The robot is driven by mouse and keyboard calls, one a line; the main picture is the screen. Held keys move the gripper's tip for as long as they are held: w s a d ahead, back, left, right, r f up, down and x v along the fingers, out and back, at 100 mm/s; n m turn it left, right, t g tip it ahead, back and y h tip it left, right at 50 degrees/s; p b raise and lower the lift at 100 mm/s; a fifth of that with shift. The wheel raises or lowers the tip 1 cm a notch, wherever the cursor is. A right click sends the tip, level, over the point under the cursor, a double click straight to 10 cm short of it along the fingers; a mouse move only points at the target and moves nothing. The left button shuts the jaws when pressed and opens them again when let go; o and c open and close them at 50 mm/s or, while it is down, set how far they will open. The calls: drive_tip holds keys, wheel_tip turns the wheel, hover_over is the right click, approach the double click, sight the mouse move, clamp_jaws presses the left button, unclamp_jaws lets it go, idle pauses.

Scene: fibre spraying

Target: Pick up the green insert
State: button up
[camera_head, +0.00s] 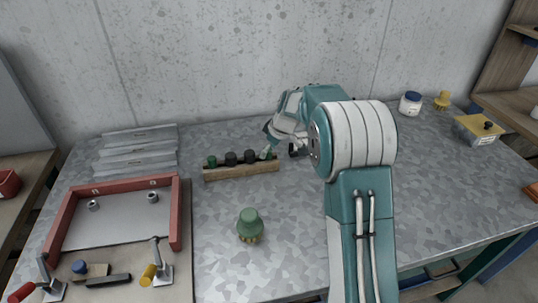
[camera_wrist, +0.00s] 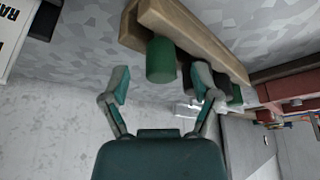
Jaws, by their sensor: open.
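A green cylindrical insert (camera_wrist: 162,60) stands out from the wooden rack (camera_wrist: 205,45) in the wrist view. My gripper (camera_wrist: 161,84) is open, with one finger on each side of the insert in the picture. No contact shows, and I cannot tell how far the insert reaches between the fingers. In the head view, the rack (camera_head: 243,172) stands near the back wall, and my gripper is at its right end, partly covered by my arm. A dark green insert (camera_head: 211,161) stands at the rack's left end, with black inserts (camera_head: 231,158) beside it.
A green knob-shaped object with a yellow base (camera_head: 249,223) stands in front of the rack. A red-framed tray (camera_head: 178,215) with clamps lies left. Metal strips (camera_head: 140,152) lie behind it. A white jar (camera_head: 410,104) and a yellow-lidded box (camera_head: 477,131) stand right.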

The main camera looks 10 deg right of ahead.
drive_tip(key=shift+w+a+f, duration=0.15)
drive_tip(key=shift+a+f, duration=0.3)
drive_tip(key=shift+a, duration=0.15)
drive_tip(key=shift+d, duration=0.7)
clamp_jaws()
drive_tip(key=shift+a, duration=0.35)
drive_tip(key=shift+a+r, duration=0.1)
drive_tip(key=shift+r, duration=0.5)
wheel_tip(320, 180, up, 2)
drive_tip(key=shift+r, duration=0.2)
drive_tip(key=s+a+r, duration=0.2)
drive_tip(key=s+r, duration=0.2)
drive_tip(key=s, duration=0.2)
drive_tip(key=s+a+r, duration=0.2)
drive_tip(key=s+r, duration=0.3)
drive_tip(key=s, duration=0.2)
drive_tip(key=shift+a+r, duration=0.25)
